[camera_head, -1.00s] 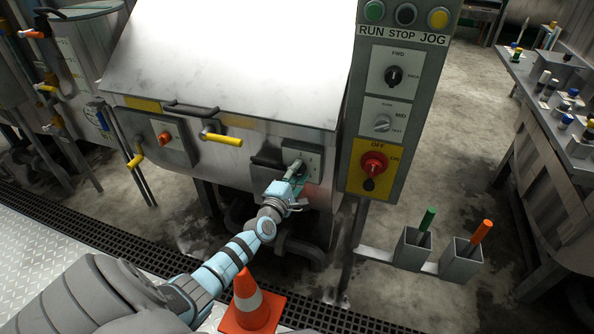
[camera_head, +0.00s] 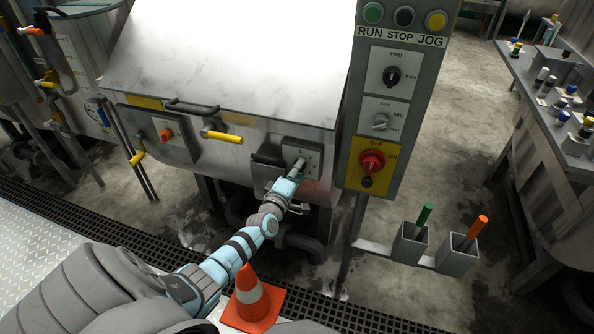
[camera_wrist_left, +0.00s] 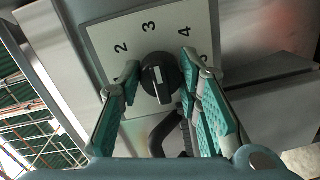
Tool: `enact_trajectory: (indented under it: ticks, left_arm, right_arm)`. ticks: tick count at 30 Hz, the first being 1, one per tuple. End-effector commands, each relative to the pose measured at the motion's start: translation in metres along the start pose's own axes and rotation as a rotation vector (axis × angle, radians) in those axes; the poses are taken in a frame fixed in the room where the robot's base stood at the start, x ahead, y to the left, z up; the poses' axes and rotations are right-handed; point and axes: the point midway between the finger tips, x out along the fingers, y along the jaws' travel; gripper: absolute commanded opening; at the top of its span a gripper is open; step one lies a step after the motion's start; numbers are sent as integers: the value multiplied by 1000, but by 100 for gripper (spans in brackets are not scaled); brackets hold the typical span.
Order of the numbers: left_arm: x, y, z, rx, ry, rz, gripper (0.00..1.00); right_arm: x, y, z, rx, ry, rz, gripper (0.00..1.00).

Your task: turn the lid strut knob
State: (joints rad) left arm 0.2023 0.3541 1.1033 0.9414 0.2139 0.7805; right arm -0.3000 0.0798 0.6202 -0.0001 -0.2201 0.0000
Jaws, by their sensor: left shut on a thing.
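The lid strut knob (camera_wrist_left: 158,78) is a round black knob with a white pointer mark, on a pale plate (camera_wrist_left: 108,40) numbered 2, 3, 4 and more. My left gripper (camera_wrist_left: 160,70) is shut on the knob, with one teal finger on each side. In the head view the plate (camera_head: 313,157) is on the front of the machine, and my left gripper (camera_head: 297,168) reaches it from below, hiding most of the knob. My right gripper is not in view.
A black handle (camera_head: 266,161) sits just left of the plate. A control box (camera_head: 352,120) with a red switch (camera_head: 371,162) hangs to the right. A yellow-gripped handle (camera_head: 222,137) is up left. An orange cone (camera_head: 254,298) stands below my arm.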

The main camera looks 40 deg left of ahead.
Motion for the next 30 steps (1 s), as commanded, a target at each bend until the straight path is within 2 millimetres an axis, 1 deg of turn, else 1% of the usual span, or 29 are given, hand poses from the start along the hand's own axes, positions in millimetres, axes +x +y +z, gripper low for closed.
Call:
enact_trajectory:
  ticks: [5, 6, 9, 18, 20, 22, 23, 26, 30]
  left_arm:
    - [0, -1, 0, -1, -1, -2, 4]
    - [0, -1, 0, -1, -1, -2, 36]
    - [0, -1, 0, -2, 0, -1, 52]
    - [-1, 0, 0, -2, 0, 0, 52]
    - [-3, 0, 0, -4, 0, 0, 52]
    - [-9, -1, 0, -3, 0, 0, 52]
    - [-13, -1, 0, -4, 0, 1, 52]
    - [-33, -2, 1, -4, -3, -1, 52]
    - [-75, -2, 1, -2, -3, -3, 52]
  right_arm:
    - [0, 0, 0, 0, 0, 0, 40]
    - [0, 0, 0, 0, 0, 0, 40]
    - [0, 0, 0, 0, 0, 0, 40]
    - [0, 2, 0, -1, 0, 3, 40]
    - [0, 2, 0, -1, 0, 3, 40]
    - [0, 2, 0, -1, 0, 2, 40]
    - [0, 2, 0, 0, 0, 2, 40]
    - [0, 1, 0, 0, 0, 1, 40]
    - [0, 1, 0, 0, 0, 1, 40]
